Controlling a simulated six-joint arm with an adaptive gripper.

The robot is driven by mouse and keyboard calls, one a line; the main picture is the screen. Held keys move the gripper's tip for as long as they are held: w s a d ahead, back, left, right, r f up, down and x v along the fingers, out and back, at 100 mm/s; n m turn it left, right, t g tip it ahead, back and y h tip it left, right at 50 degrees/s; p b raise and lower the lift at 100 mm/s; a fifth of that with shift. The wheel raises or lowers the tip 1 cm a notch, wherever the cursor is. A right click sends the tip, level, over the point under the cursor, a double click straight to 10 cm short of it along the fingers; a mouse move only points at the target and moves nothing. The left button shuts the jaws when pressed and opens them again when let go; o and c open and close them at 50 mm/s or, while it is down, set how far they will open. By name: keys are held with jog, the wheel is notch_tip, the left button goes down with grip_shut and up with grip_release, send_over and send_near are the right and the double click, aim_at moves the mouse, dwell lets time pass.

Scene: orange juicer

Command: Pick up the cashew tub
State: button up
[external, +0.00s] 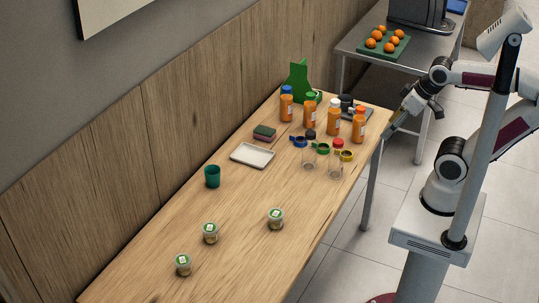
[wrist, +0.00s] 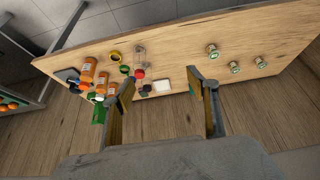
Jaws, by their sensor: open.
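Three small clear tubs with green-and-white lids stand upright on the wooden table: one to the right (external: 275,218), one in the middle (external: 210,233) and one nearest the front (external: 183,265). They look alike, and I cannot read which is the cashew tub. In the wrist view the three tubs (wrist: 213,51) (wrist: 234,67) (wrist: 260,62) show beyond and right of the fingers. My gripper (external: 396,118) is near the table's far right edge, well away from all of them. In the wrist view my gripper (wrist: 166,88) is open and empty, its fingers wide apart.
Orange juice bottles (external: 309,110) crowd the table's far end, with empty bottles and coloured rings (external: 320,148) before them. A white tray (external: 252,155), a sponge (external: 264,132) and a green cup (external: 212,176) lie between. Oranges (external: 388,40) sit on a side table. Wood around the tubs is clear.

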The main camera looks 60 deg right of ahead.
jog(key=shift+w, duration=0.1)
jog(key=w+f+n+t, duration=0.1)
jog(key=w+f+n, duration=0.15)
jog(key=w, duration=0.55)
jog(key=w+a+f+n+t, duration=0.1)
jog(key=w+f, duration=0.3)
jog(key=w, duration=0.4)
jog(key=w+f+n+t, duration=0.15)
jog(key=w+f, duration=0.25)
jog(key=w, duration=0.4)
jog(key=n+y, duration=0.5)
jog(key=y, duration=0.4)
send_near(279, 212)
jog(key=w, duration=0.1)
jog(key=w+f, duration=0.1)
jog(key=w+a, duration=0.1)
jog(key=shift+w+f, duration=0.1)
jog(key=shift+f, duration=0.1)
jog(key=shift+s+a+f+y, duration=0.25)
jog(key=shift+s+a+y, duration=0.15)
jog(key=shift+y, duration=0.2)
jog(key=shift+w+a, duration=0.1)
jog(key=shift+x, duration=1.2)
